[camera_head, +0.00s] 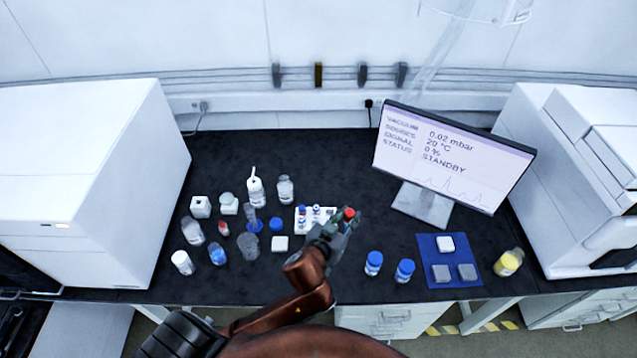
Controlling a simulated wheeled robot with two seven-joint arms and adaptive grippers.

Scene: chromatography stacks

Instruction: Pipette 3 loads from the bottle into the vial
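My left gripper (338,229) is over the bench at the right end of a white rack (328,223). A red rounded tip (348,213), perhaps a pipette bulb, shows at its fingertips; whether the fingers are closed on it is too small to tell. The rack holds small vials (302,211) with blue and red tops, partly hidden by the gripper. A clear bottle (285,189) stands behind the rack to the left. Two blue-capped bottles (373,263) (404,270) stand right of the gripper. Which bottle and vial are meant is not clear. My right gripper is out of view.
Several jars, a white wash bottle (256,193) and a blue-based cylinder (252,222) crowd the left. A blue mat (434,258) with small blocks, a yellow bottle (508,262) and a monitor (451,155) are at right. White instruments (85,180) (555,190) flank the dark bench.

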